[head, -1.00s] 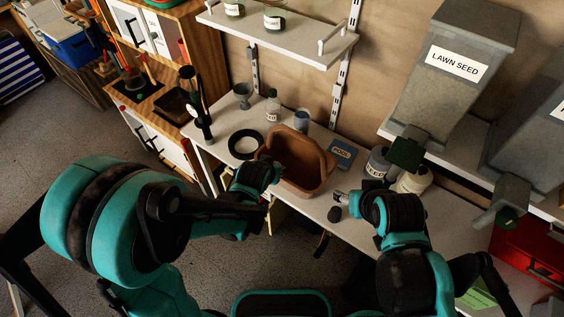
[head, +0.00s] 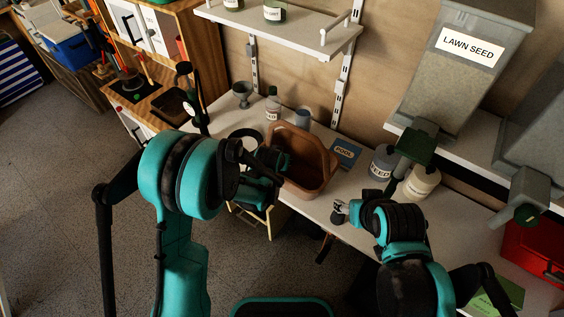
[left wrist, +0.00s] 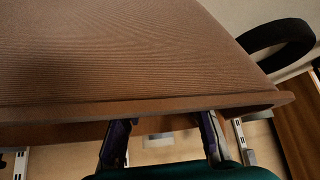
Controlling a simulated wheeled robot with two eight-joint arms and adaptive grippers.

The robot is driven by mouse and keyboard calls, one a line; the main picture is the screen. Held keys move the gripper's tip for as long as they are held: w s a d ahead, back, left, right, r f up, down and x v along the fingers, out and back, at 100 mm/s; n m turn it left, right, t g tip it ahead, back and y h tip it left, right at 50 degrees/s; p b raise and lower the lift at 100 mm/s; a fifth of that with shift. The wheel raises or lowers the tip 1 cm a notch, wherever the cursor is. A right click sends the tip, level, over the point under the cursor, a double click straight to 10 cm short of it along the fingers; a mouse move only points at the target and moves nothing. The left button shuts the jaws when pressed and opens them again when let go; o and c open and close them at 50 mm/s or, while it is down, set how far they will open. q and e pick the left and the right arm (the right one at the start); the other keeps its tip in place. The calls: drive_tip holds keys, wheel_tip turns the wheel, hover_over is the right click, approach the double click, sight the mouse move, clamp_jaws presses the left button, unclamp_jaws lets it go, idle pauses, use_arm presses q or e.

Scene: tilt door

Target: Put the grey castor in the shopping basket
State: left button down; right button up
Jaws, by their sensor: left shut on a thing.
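The brown shopping basket (head: 318,180) stands open-topped on the white bench; its brown side and rim fill the upper left wrist view (left wrist: 130,60). My left gripper (head: 276,160) is at the basket's left side in the head view. Its two fingers (left wrist: 163,140) show at the basket's rim, and it is shut on the basket. My right gripper (head: 347,208) is low over the bench's front edge, right of the basket. A small grey and dark thing, seemingly the grey castor (head: 338,216), is at its fingertips; whether it is gripped is too small to tell.
A blue box (head: 345,152), a grey tin (head: 382,162) and a cream tin (head: 421,181) stand behind my right gripper. A white shelf (head: 290,32) and the lawn seed hopper (head: 462,80) overhang the bench.

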use_arm(q)
drive_tip(key=shift+w+r+g, duration=0.15)
drive_tip(key=shift+w+g, duration=0.15)
drive_tip(key=shift+g, duration=0.2)
drive_tip(key=shift+w+d+g+y+b, duration=0.15)
drive_tip(key=shift+w+g+y+b, duration=0.15)
drive_tip(key=shift+g+b, duration=0.35)
drive_tip(key=shift+g, duration=0.45)
drive_tip(key=shift+f+b, duration=0.35)
drive_tip(key=shift+f, duration=0.35)
drive_tip(key=shift+f, duration=0.15)
drive_tip(key=c, duration=1.1)
unclamp_jaws()
drive_tip(key=shift+o, duration=0.2)
